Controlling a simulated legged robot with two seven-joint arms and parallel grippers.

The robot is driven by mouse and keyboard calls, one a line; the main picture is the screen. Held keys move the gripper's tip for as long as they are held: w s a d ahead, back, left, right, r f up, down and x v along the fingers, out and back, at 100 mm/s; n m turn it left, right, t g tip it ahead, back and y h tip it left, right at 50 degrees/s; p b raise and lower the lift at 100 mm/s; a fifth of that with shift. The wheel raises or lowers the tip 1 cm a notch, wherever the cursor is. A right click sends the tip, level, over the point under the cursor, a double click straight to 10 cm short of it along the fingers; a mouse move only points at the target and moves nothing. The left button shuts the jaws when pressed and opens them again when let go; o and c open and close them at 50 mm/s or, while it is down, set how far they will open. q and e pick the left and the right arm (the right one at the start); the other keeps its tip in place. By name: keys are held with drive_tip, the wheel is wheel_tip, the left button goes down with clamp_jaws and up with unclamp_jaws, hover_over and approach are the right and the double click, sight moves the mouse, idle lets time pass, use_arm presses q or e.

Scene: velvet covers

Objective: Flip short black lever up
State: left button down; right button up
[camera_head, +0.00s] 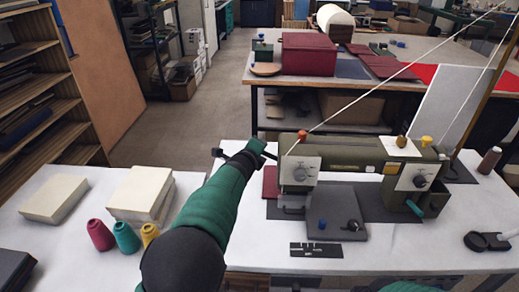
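A green machine (345,155) with two white dial panels stands on the white table. Its left panel (300,170) has a round dial, and its right panel (408,177) has a dark dial. A small dark bar (290,210) sits low at the machine's left front; I cannot tell whether it is the short black lever or which way it points. My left gripper (244,153) is open, its dark fingers spread wide, just left of the machine's left end. Nothing shows between the fingers. My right gripper is out of view.
A grey plate (336,217) with a blue knob lies before the machine. Cream blocks (140,192) and coloured cones (126,237) are at the left. A white thread crosses above the machine.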

use_arm(q)
drive_tip(key=shift+d, duration=0.2)
idle(0.3)
drive_tip(key=c, duration=1.4)
unclamp_jaws()
drive_tip(key=shift+r, duration=0.1)
